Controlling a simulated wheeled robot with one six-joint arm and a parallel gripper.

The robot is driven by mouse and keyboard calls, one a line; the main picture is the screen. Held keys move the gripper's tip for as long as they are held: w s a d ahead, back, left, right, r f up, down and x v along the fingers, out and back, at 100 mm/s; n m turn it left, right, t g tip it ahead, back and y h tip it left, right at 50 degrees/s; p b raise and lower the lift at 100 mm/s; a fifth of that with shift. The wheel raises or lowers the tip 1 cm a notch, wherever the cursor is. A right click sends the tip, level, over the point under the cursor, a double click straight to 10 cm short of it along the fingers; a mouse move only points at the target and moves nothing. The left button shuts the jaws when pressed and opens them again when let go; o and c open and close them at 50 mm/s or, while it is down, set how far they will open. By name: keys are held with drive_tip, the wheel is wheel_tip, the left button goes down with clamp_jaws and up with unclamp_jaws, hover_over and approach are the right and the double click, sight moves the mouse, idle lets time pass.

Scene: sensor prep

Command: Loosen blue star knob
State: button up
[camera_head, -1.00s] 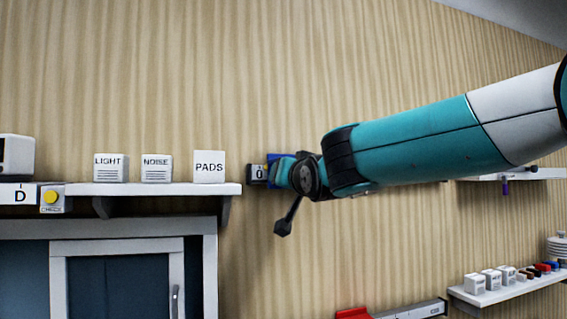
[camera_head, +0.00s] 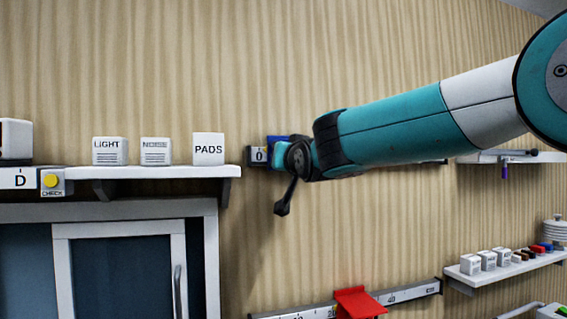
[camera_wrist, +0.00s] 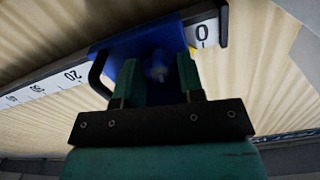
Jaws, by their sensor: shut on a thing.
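The blue star knob (camera_wrist: 157,75) lies between my gripper's two green fingers in the wrist view. My gripper (camera_wrist: 160,66) is shut on it. Its outline is dark and partly hidden by the fingers. A blue carriage (camera_wrist: 120,50) sits behind it on a numbered rail (camera_wrist: 70,78), close to the 0 mark. In the head view, the blue carriage (camera_head: 276,143) shows just beside the 0 end of the rail. There, my wrist covers the knob and fingertips.
A white shelf (camera_head: 150,184) with labelled boxes stands left of the rail's end. Below, a red carriage (camera_head: 358,300) sits on another rail. A shelf (camera_head: 520,267) with small items is at the lower right. A dark bent handle (camera_wrist: 96,75) is beside the left finger.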

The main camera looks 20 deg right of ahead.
drive_tip(key=shift+n+b, duration=0.55)
drive_tip(key=shift+n, duration=0.55)
drive_tip(key=o, duration=0.9)
drive_tip(key=shift+s+b, duration=4.6)
drive_tip(key=shift+s, duration=4.15)
